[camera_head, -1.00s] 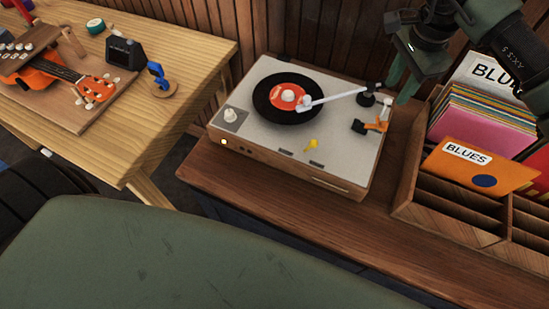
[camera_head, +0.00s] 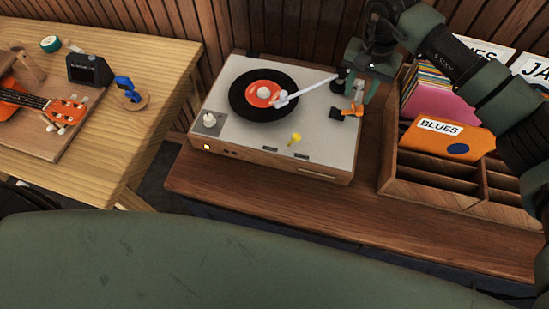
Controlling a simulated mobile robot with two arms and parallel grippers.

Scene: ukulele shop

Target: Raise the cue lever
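The record player (camera_head: 225,105) stands on the wooden counter with a black record (camera_head: 246,106) on it. Its white tonearm (camera_head: 306,89) reaches over the record, with the head at the orange label. A small orange lever with a black end (camera_head: 352,111) sits beside the tonearm base, at the right of the deck. A yellow knob or lever (camera_head: 295,138) sits at the front; the view does not show which is the cue lever. My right gripper (camera_head: 361,90) points down just above and behind the orange lever, fingers apart and empty. My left gripper is not in view.
A wooden divider crate (camera_head: 430,190) with record sleeves (camera_head: 450,137) stands close on the right, under my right arm. A workbench (camera_head: 110,135) with a ukulele (camera_head: 60,108) is on the left. The counter front (camera_head: 270,195) is clear.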

